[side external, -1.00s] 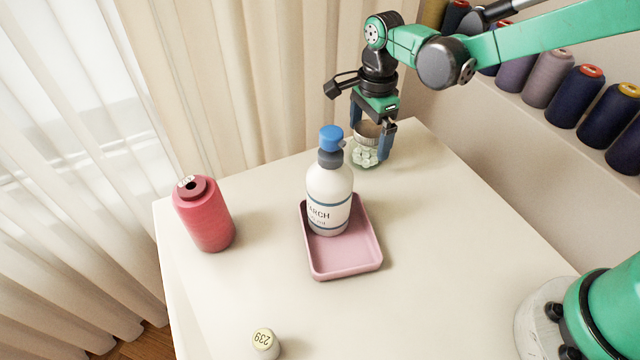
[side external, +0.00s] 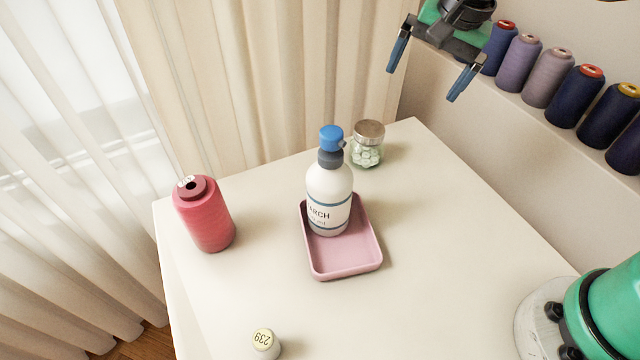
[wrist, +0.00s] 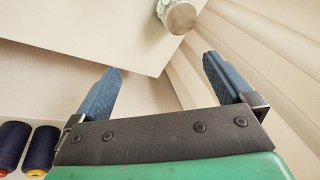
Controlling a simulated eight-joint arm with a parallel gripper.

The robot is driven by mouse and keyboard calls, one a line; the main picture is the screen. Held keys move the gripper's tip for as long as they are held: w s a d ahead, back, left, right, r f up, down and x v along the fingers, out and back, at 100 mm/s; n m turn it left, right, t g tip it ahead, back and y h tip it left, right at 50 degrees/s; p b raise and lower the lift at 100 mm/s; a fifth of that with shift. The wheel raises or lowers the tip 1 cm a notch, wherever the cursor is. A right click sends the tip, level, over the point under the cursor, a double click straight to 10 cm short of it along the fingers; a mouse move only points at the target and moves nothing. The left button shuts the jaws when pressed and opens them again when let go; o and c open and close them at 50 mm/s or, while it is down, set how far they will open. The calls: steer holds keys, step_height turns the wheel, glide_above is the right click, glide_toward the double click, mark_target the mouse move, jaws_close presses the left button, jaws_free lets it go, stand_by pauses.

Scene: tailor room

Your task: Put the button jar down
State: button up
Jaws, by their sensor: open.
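The button jar (side external: 367,153) is a small glass jar with a metal lid and pale green buttons. It stands upright on the white table (side external: 440,240) near its back corner, behind the starch bottle. In the wrist view the jar (wrist: 179,17) shows at the top, partly cut off by the frame edge. My gripper (side external: 427,82) is open and empty, raised above and to the right of the jar, well apart from it. Its two blue fingers (wrist: 160,85) are spread wide in the wrist view with nothing between them.
A white starch bottle (side external: 328,188) with a blue cap stands in a pink tray (side external: 350,262) in front of the jar. A red thread cone (side external: 205,215) stands at left. A small object marked 239 (side external: 264,343) is at the front. Thread spools (side external: 546,78) line a ledge at right.

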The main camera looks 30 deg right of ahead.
steer(key=s+d+f+n+t, duration=0.3)
steer(key=s+n, duration=0.4)
steer(key=n, duration=0.3)
steer(key=shift+t, duration=0.5)
steer(key=shift+s, duration=0.1)
